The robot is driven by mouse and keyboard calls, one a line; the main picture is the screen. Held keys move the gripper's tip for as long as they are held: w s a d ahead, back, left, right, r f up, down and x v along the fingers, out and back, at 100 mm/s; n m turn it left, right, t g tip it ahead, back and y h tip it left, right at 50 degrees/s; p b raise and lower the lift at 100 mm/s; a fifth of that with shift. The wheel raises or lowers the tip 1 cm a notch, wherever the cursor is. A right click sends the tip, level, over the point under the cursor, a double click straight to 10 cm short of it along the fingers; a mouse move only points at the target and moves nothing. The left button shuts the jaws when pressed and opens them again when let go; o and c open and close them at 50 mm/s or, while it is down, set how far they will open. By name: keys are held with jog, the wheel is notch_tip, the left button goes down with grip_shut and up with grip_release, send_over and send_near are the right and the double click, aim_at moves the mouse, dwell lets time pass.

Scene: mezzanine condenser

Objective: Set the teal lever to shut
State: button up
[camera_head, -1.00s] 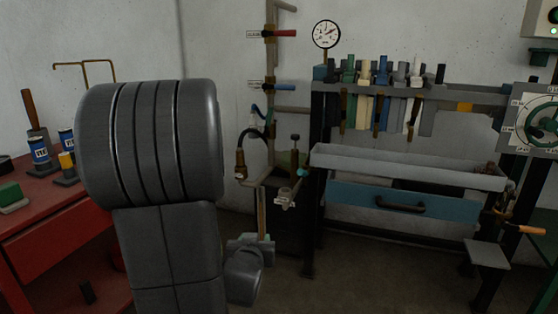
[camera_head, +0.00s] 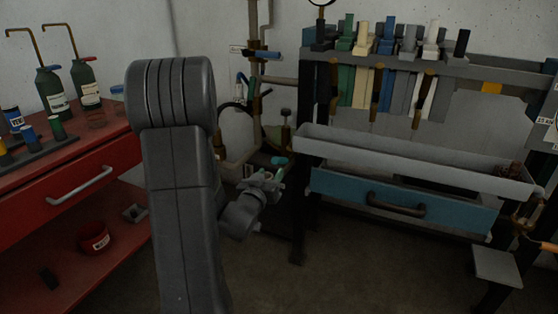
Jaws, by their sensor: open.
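The teal lever (camera_head: 279,160) shows as a small teal handle low on the pipework, left of the workbench. Its valve body and pivot are mostly hidden behind my arm and gripper, so I cannot tell its exact setting. My gripper (camera_head: 272,180) is open, just below and in front of the teal handle in the picture. I cannot tell whether a finger touches the handle.
A blue-handled lever (camera_head: 265,54) sits higher on the same pipe. The workbench with a blue drawer (camera_head: 403,200) and a grey trough (camera_head: 410,160) stands right. A red cabinet (camera_head: 75,190) with bottles stands left. Open floor lies between.

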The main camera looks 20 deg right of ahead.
aim_at(279, 160)
jog(key=x, duration=0.9)
jog(key=shift+b, duration=0.3)
grip_shut()
